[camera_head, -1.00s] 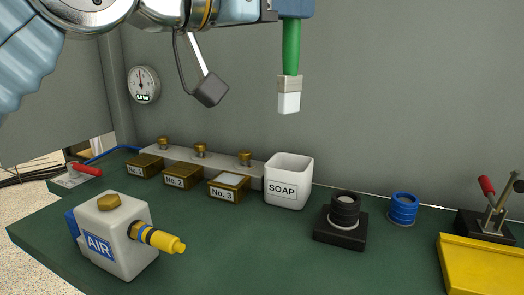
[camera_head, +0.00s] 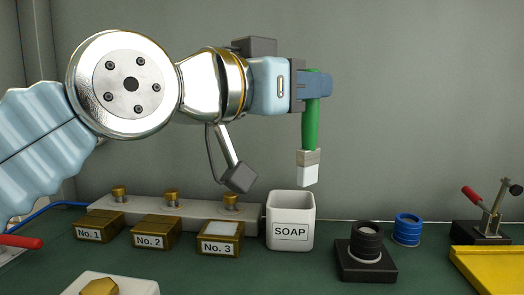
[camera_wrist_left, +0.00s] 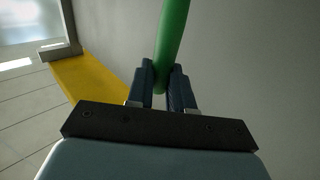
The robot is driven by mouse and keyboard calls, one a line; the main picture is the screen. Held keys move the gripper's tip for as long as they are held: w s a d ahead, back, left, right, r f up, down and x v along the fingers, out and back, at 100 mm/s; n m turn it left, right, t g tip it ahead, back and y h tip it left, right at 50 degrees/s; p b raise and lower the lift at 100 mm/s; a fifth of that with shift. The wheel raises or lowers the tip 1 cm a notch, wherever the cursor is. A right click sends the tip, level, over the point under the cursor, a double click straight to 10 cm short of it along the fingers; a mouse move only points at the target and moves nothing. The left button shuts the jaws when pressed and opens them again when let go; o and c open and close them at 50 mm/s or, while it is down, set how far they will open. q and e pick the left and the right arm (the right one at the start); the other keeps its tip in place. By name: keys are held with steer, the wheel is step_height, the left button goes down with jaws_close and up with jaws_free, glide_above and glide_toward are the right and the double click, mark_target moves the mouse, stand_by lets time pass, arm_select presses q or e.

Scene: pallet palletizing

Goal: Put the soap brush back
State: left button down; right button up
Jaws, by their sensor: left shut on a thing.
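The soap brush (camera_head: 310,125) has a green handle, a pale metal band and white bristles pointing down. My left gripper (camera_head: 318,84) is shut on the upper part of its handle. The brush hangs almost upright in the air, its bristles a little above and slightly right of the white SOAP cup (camera_head: 290,233). In the left wrist view the green handle (camera_wrist_left: 172,40) sits between the two dark fingers (camera_wrist_left: 162,85); the bristles are out of sight there. The cup's inside is mostly hidden from this angle. My right gripper is not in view.
Brass boxes No. 1 (camera_head: 98,226), No. 2 (camera_head: 155,233) and No. 3 (camera_head: 221,239) stand left of the cup. The grey wall stands behind.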

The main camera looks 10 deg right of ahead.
arm_select(q)
steer(key=w+f+b, duration=0.1)
steer(key=f, duration=0.1)
steer(key=w+f+b, duration=0.1)
steer(key=f, duration=0.1)
steer(key=w+a+f+b, duration=0.1)
steer(key=f, duration=0.2)
steer(key=shift+w+a+f, duration=0.1)
steer(key=shift+f, duration=0.1)
steer(key=shift+f+b, duration=0.2)
steer(key=shift+b, duration=0.1)
steer(key=c, duration=1)
jaws_free()
steer(key=shift+r, duration=0.1)
